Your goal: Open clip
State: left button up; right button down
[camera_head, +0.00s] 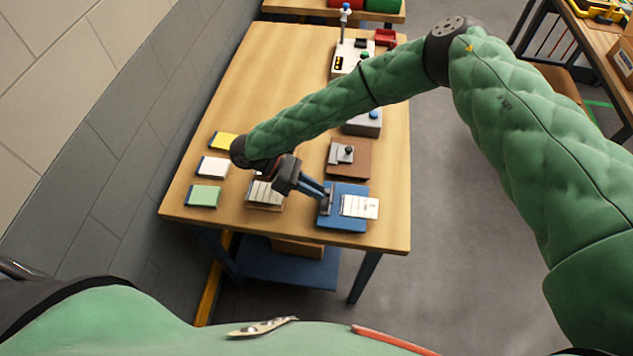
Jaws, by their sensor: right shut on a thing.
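A blue clipboard (342,221) lies near the front right of the wooden table. A white printed sheet (360,206) lies on its right part and sticks out past its right edge. A small grey clip (326,204) stands at the board's left part. My right gripper (322,193) reaches in from the left of the board, its fingers shut on the clip. The fingertips partly cover the clip, so its exact angle is hard to tell. My left gripper is not in view.
A stack of white sheets (264,196) lies under my right wrist. Yellow (223,141), white (212,167) and green (203,196) pads line the table's left side. A brown board with a grey clip (347,158) lies behind the blue one. Grey devices stand farther back.

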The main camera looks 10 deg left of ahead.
jog(key=shift+a+f+h+p, duration=0.25)
jog(key=shift+h+p, duration=0.2)
jog(key=shift+h, duration=0.15)
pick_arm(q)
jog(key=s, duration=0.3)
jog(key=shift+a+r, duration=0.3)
pick_arm(e)
jog(key=shift+s+a+f+h, duration=0.1)
jog(key=shift+h, duration=0.2)
jog(key=shift+f, duration=0.1)
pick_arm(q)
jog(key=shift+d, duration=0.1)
pick_arm(e)
jog(key=c, duration=1.3)
grip_release()
jog(key=shift+o, duration=0.2)
